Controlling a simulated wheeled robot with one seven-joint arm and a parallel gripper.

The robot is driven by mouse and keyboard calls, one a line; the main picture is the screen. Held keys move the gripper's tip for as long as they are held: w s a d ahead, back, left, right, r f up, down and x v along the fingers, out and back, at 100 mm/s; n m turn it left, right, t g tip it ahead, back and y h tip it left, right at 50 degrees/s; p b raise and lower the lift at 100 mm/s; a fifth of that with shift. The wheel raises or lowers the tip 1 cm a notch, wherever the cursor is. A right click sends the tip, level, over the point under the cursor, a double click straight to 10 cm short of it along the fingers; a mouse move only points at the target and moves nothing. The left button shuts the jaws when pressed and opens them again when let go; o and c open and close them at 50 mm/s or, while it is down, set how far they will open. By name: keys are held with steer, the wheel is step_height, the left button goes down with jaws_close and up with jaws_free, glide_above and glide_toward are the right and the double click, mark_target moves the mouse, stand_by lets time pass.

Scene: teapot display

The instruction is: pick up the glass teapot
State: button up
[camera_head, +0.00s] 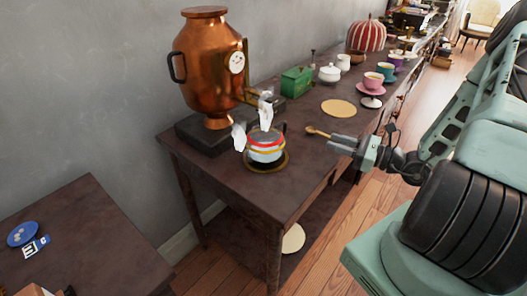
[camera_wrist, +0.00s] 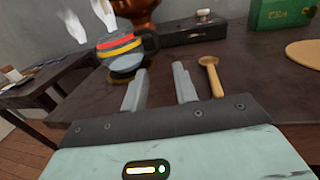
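The apparent glass teapot (camera_head: 266,150) has red, yellow and pale bands, a grey lid and a dark handle. It stands upright on a round trivet (camera_head: 284,166) near the table's left end; white wisps show beside and above it. It also shows in the wrist view (camera_wrist: 120,49), with its dark handle on the right. My gripper (camera_head: 332,144) is to the right of the teapot and apart from it, over the table's front edge. In the wrist view my gripper's two fingers (camera_wrist: 160,82) are spread with nothing between them.
A wooden spoon (camera_head: 318,132) lies close beside my gripper. A copper samovar (camera_head: 207,75) stands behind the teapot. A green tea box (camera_head: 296,80), a white lidded pot (camera_head: 329,74), a round mat (camera_head: 339,107) and cups are further along. Bare tabletop lies between teapot and gripper.

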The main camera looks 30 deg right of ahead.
glide_toward(285, 128)
steer(key=x, duration=0.3)
steer(key=d+x, duration=0.1)
steer(key=x, duration=0.1)
steer(key=shift+w+f, duration=0.2)
steer(key=shift+w, duration=0.05)
steer(key=shift+a+x, duration=0.25)
steer(key=shift+x, duration=2.4)
steer(key=shift+s, duration=0.2)
jaws_close()
